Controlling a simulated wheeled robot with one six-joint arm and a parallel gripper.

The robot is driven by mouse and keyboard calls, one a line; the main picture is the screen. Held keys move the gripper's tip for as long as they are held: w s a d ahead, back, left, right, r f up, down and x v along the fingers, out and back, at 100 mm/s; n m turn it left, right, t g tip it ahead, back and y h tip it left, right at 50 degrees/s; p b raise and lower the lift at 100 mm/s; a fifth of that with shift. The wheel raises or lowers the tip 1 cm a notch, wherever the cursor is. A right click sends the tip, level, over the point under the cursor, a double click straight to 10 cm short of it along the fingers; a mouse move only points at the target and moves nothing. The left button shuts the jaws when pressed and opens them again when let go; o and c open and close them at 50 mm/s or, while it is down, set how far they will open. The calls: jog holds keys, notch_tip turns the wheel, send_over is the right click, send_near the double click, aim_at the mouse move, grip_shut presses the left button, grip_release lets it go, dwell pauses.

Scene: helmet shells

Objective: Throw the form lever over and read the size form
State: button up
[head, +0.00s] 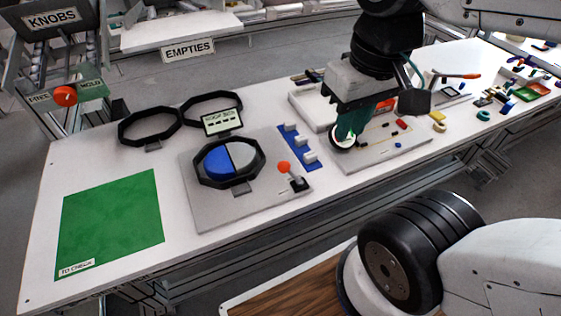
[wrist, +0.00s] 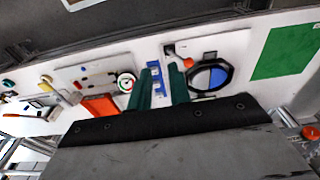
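The form lever (head: 283,166) has an orange-red knob on a thin stem. It leans left from a small dark base on the grey board (head: 190,212). The size form (head: 217,163) is a disc, half blue and half pale grey, inside a black octagonal ring. It also shows in the wrist view (wrist: 202,79). A small sign (head: 223,122) stands behind it; its text is too small to read. My gripper (head: 347,130) is above the table, right of the lever and apart from it. In the wrist view its teal fingers (wrist: 160,88) are spread with nothing between them.
Two empty black rings (head: 150,140) (head: 239,98) lie behind the board. A blue strip with white blocks (head: 289,132) lies between the lever and my gripper. A green mat (head: 110,225) is at left. Boards with small parts (head: 385,150) fill the right side.

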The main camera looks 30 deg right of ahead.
jog(key=shift+a, duration=0.15)
grip_shut()
jog(key=w+a+f+n+g+h, duration=0.1)
jog(key=w+a+f+n, duration=0.3)
jog(key=w+a, duration=0.4)
jog(key=w+a+f+n+g+h, duration=0.2)
jog(key=w+a+f+n+h, duration=0.2)
jog(key=w+a+n, duration=0.2)
jog(key=w+a, duration=0.2)
jog(key=shift+w+a+f+n, duration=0.35)
jog(key=shift+f+n, duration=0.05)
jog(key=shift+f, duration=0.1)
send_near(290, 173)
jog(key=shift+w+a+f, duration=0.1)
jog(key=shift+w+f, duration=0.15)
jog(key=shift+f, duration=0.55)
jog(key=shift+w+a+f, duration=0.1)
jog(key=shift+w+f, duration=0.1)
jog(key=shift+f, duration=0.55)
jog(key=shift+w+a+f, duration=0.1)
jog(key=shift+w+f, duration=0.15)
jog(key=shift+f, duration=0.55)
